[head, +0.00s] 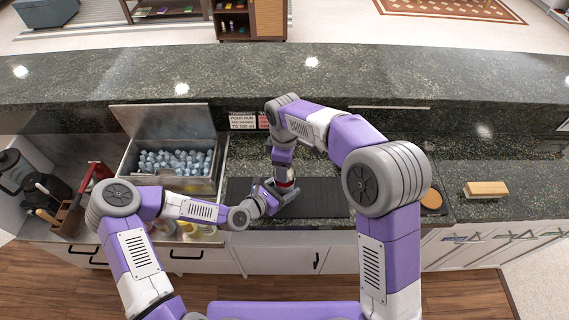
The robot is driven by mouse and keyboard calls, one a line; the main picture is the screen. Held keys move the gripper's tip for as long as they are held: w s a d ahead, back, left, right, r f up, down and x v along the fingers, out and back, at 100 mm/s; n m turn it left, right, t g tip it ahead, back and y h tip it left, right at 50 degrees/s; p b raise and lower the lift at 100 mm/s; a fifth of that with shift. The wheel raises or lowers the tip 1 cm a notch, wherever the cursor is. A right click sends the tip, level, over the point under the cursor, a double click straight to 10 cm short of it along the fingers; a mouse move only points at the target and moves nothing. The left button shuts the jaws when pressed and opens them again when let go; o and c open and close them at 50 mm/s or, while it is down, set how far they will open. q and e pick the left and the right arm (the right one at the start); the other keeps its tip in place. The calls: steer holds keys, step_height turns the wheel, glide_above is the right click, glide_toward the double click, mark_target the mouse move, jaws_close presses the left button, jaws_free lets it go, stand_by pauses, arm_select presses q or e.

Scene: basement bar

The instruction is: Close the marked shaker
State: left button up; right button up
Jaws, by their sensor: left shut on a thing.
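A small shaker (287,184), mostly hidden by my two grippers, stands on the dark bar mat (325,198) on the lower counter. My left gripper (270,194) comes in from the left and is shut on the shaker's side. My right gripper (283,162) points down from above, right over the shaker's top. Its fingertips are too small and covered to tell whether it is open or shut. I cannot make out any mark on the shaker, or whether its lid is seated.
A tool caddy (68,216) stands further left. Signs (242,121) stand behind the mat. A wooden block or brush (486,188) lies at right. The raised bar ledge (400,80) runs behind.

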steer(key=shift+f, duration=0.8)
steer(key=shift+f, duration=0.6)
steer(key=o, duration=1.1)
steer(key=shift+o, duration=0.2)
step_height(320, 180, up, 12)
arm_select(q)
steer(key=o, duration=1.6)
